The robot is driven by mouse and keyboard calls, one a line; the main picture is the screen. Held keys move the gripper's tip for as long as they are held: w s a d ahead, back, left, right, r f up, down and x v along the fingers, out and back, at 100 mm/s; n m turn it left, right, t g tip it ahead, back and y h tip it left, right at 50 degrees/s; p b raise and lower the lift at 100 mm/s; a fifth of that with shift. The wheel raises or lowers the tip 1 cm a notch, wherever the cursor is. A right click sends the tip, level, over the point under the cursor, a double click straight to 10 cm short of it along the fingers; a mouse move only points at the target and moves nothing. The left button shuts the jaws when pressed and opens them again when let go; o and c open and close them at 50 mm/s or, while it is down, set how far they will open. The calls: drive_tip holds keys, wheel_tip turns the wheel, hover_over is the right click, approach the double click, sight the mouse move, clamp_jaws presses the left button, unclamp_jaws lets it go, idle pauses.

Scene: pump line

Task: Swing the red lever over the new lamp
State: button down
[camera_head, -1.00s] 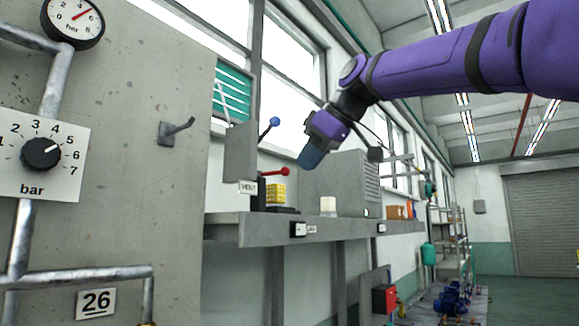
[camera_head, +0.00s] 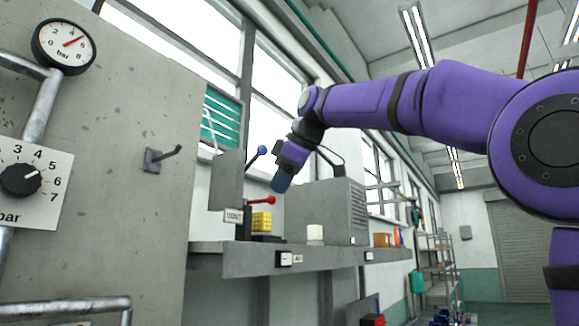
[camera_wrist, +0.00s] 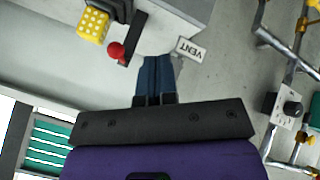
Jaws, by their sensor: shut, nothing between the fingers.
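The red lever (camera_head: 262,201) sticks out to the right from a dark post above the shelf, with a red ball at its end. In the wrist view the red ball (camera_wrist: 116,50) is left of my fingers. A yellow dimpled block (camera_head: 261,222) sits on a dark base just under the lever; it also shows in the wrist view (camera_wrist: 92,24). It may be the lamp; I cannot tell. My gripper (camera_head: 281,184) has blue fingers, shut and empty, pointing down. It appears just above and right of the red ball in the head view, with no contact evident.
A VENT label (camera_head: 233,216) is beside the lever, below a grey panel (camera_head: 228,180). A blue-knobbed lever (camera_head: 261,151) rises behind. A small white block (camera_head: 315,234) and a grey louvred cabinet (camera_head: 327,208) stand to the right on the grey shelf (camera_head: 215,265).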

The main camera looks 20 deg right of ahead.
sight(259, 201)
drive_tip(key=shift+w+d+f, duration=0.15)
drive_tip(key=shift+w+f, duration=0.05)
drive_tip(key=shift+w, duration=0.7)
drive_tip(key=shift+w+d+f, duration=0.1)
drive_tip(key=shift+w+f, duration=0.15)
drive_tip(key=shift+w, duration=0.65)
drive_tip(key=shift+w+d+f, duration=0.15)
drive_tip(key=shift+w+f, duration=0.05)
drive_tip(key=shift+w, duration=0.7)
